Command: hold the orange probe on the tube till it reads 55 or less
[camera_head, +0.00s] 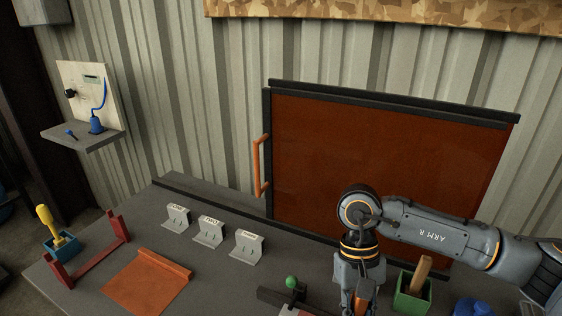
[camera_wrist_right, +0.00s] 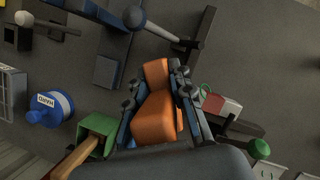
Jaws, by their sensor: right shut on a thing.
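My right gripper (camera_wrist_right: 160,95) is shut on an orange, blocky thing (camera_wrist_right: 156,118), which I take to be the orange probe. A small part of the orange (camera_head: 362,292) shows in the head view, low at the front of the bench. I cannot pick out the tube for certain, and no reading is legible. A red and white block (camera_wrist_right: 220,106) with a green mark lies beside the gripper in the wrist view. My left gripper is out of view.
A green holder (camera_head: 412,296) with a wooden handle and a blue spool (camera_head: 472,307) stand right of my gripper. A green-knobbed lever (camera_head: 291,283) is to its left. Several grey signs (camera_head: 208,232), an orange mat (camera_head: 145,285) and a red frame (camera_head: 92,253) lie further left.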

